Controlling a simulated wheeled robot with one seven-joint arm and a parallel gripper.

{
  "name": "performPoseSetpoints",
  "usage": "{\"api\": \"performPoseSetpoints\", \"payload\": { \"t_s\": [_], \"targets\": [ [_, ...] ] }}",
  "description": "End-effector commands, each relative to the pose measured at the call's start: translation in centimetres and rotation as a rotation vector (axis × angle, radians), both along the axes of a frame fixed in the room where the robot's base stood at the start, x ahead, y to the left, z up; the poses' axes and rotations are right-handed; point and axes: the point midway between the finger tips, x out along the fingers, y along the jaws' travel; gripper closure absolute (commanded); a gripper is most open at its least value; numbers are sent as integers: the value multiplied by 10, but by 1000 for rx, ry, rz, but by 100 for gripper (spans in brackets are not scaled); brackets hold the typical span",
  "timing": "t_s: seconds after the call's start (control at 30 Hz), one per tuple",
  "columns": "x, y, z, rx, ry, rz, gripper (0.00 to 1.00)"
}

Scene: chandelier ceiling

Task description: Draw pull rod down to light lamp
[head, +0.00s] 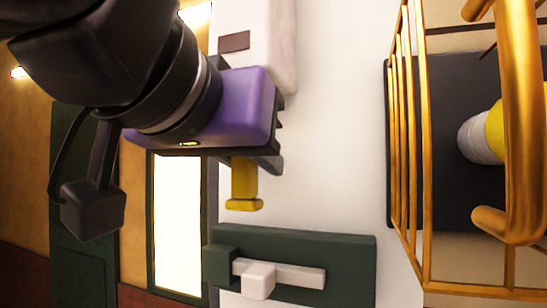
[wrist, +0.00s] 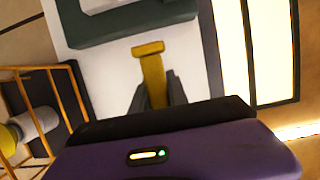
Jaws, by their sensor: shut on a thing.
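The pull rod (head: 244,185) is a yellow bar with a wider crosspiece at its end, hanging in front of the white wall. It also shows in the wrist view (wrist: 152,75), between the two dark fingers. My gripper (head: 262,163), with its purple body, is shut on the rod, and the crosspiece sticks out past the fingertips (wrist: 156,88). The rod's other end is hidden behind my gripper. The lamp (head: 482,135), a yellow and whitish cylinder inside a gold cage (head: 428,150), is at the right; I see no clear glow from it.
A dark green plate (head: 350,260) with a white lever-like part (head: 258,280) is on the wall below the rod. A white box-like block (head: 262,65) is above. A bright window (head: 177,225) is at the left. Bare wall lies between rod and cage.

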Motion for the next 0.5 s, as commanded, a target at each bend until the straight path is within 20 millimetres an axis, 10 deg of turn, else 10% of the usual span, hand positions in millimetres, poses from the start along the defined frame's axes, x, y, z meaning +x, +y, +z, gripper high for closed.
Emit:
{"api": "performPoseSetpoints", "payload": {
  "t_s": [0.5],
  "targets": [
    [0, 0, -12, 0, 0, 0, 100]
  ]
}}
